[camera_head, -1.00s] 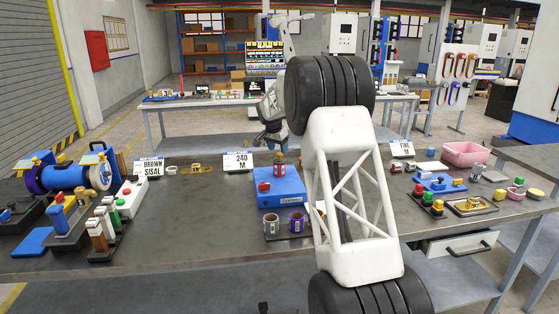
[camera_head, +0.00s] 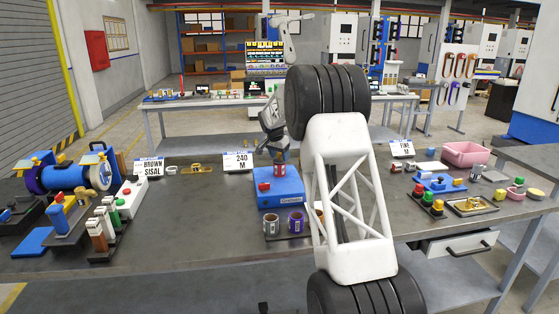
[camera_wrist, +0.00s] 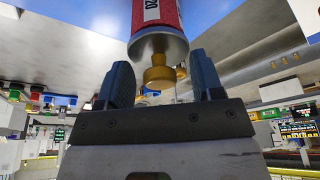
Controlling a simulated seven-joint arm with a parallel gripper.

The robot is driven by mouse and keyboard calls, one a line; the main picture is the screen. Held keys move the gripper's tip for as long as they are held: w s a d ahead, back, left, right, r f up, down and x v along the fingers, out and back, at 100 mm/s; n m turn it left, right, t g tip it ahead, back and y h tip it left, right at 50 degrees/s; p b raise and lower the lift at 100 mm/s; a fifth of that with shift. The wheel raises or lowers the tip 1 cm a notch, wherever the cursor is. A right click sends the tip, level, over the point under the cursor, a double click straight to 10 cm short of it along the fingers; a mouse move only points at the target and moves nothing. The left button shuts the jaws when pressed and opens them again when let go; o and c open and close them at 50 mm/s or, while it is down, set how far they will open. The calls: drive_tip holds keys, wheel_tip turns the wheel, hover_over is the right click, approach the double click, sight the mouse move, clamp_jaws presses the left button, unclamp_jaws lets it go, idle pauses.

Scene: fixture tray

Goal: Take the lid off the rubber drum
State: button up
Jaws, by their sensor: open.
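A small red drum (camera_head: 280,171) stands upright on a blue box (camera_head: 282,198) near the middle of the bench. In the wrist view the drum (camera_wrist: 154,14) shows red with a white label. Its lid (camera_wrist: 152,42) is silver-grey, sits on the drum's end and carries a brass knob (camera_wrist: 158,76). My gripper (camera_head: 279,153) is over the top of the drum. In the wrist view its two blue fingers are open, one on each side of the knob with gaps between. The head view hides the lid behind the gripper.
My arm covers the middle right of the head view. Grey and purple cups (camera_head: 296,221) stand in front of the blue box. A "240 M" sign (camera_head: 238,162) is behind left. A pink bin (camera_head: 465,153) is at right. Bare bench lies left of the box.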

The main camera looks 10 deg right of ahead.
drive_tip(key=c, duration=1)
drive_tip(key=shift+r, duration=0.1)
drive_tip(key=shift+r, duration=1.65)
drive_tip(key=s+r, duration=0.1)
drive_tip(key=s, duration=1.5)
drive_tip(key=shift+a+r, duration=0.15)
drive_tip(key=shift+r, duration=0.1)
